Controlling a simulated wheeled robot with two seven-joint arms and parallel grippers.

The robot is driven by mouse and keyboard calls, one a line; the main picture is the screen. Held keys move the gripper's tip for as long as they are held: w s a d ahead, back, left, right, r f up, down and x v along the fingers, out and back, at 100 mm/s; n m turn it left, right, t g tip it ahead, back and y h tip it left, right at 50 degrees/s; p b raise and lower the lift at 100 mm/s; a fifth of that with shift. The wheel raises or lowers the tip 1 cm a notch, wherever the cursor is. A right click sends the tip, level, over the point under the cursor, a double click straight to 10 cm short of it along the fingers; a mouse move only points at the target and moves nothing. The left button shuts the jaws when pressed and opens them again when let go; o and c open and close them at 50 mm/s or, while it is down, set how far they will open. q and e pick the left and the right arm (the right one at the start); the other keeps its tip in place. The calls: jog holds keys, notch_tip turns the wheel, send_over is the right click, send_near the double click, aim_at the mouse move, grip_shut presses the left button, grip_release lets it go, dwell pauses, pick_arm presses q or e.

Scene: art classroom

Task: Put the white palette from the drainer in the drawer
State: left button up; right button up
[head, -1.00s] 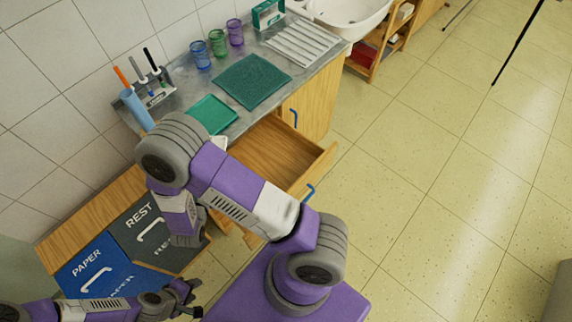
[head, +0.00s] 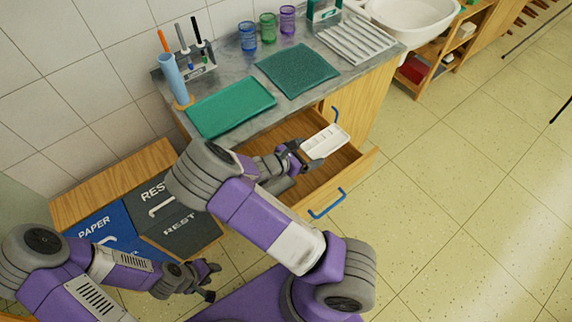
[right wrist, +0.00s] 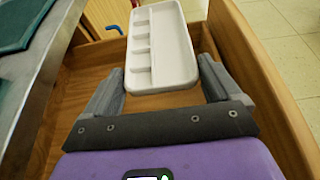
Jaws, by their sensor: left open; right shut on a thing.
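The white palette (head: 325,141) is a flat rectangular tray with several small wells along one side. My right gripper (head: 298,154) is shut on its near end and holds it over the open drawer (head: 345,163). In the right wrist view the palette (right wrist: 160,45) points away between the fingers (right wrist: 165,92), above the wooden drawer floor (right wrist: 65,120). The drawer looks empty where it shows; my arm hides part of it. My left gripper (head: 209,280) is open and empty, low in front of the bins. The drainer (head: 342,40) is a white slatted rack at the counter's far end.
The counter (head: 225,72) holds a green tray (head: 231,106), a dark green mat (head: 297,70), several coloured cups (head: 268,28) and a blue holder (head: 173,78). PAPER (head: 90,228) and REST (head: 180,235) bins stand at left.

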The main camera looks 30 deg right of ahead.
notch_tip(320, 180, down, 10)
jog(key=b, duration=0.3)
jog(key=shift+d+r+b, duration=0.1)
jog(key=shift+b, duration=0.2)
jog(key=shift+f+b, duration=0.35)
jog(key=shift+f, duration=0.25)
jog(key=o, duration=0.8)
jog(key=shift+c, duration=0.2)
jog(key=shift+r, duration=0.2)
jog(key=shift+a+r+p, duration=0.55)
jog(key=shift+r+p, duration=0.1)
jog(key=shift+r, duration=0.15)
jog(key=p+v, duration=0.2)
jog(key=v, duration=0.7)
jog(key=shift+a, duration=0.4)
jog(key=shift+s+a+r, duration=0.1)
jog(key=shift+a+r, duration=0.1)
jog(key=shift+a, duration=0.25)
